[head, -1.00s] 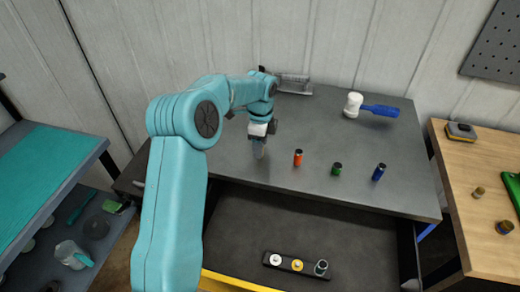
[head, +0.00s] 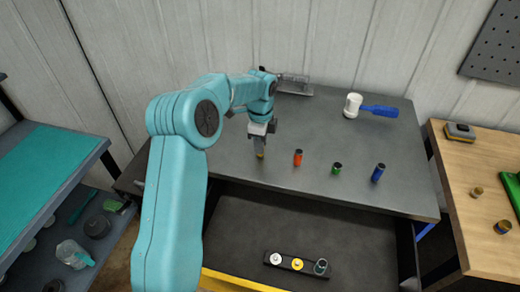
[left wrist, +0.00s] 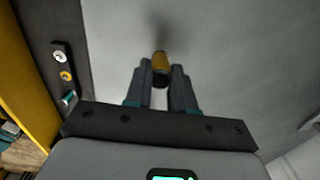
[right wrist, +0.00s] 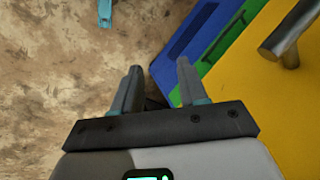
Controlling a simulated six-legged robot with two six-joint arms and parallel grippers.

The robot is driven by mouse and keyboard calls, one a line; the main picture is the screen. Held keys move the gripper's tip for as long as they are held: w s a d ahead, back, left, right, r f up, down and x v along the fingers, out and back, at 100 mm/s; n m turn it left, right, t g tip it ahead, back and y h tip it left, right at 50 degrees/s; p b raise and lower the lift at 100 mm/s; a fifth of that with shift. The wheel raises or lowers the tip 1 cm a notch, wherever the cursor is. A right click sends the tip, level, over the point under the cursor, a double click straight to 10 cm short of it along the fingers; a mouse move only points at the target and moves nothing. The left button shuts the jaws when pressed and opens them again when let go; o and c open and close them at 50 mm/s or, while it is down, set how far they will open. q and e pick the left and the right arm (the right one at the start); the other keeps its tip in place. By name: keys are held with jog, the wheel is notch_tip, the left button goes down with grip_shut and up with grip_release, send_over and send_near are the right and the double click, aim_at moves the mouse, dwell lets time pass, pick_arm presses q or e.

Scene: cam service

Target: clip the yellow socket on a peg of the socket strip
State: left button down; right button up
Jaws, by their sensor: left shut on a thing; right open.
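My left gripper (head: 261,150) points down over the left part of the grey bench top and is shut on the yellow socket (left wrist: 161,64). In the left wrist view the socket sits between the fingertips (left wrist: 162,84). In the head view only a small yellow bit (head: 260,155) shows below the fingers. The dark socket strip (head: 286,260) lies in the open drawer, with white, yellow-topped and grey-green items along it. It also shows at the left of the left wrist view (left wrist: 58,47). My right gripper (right wrist: 155,88) is open and empty above the floor.
Orange (head: 298,158), green (head: 337,168) and blue (head: 378,173) sockets stand to the right on the bench top (head: 330,125). The open drawer (head: 255,220) is clear around the strip. A wooden table (head: 480,180) stands at right.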

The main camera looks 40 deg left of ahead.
pick_arm(q)
jog(key=shift+r, duration=0.3)
jog(key=shift+r+p, duration=0.8)
jog(key=shift+r, duration=0.9)
jog(key=shift+d, duration=0.1)
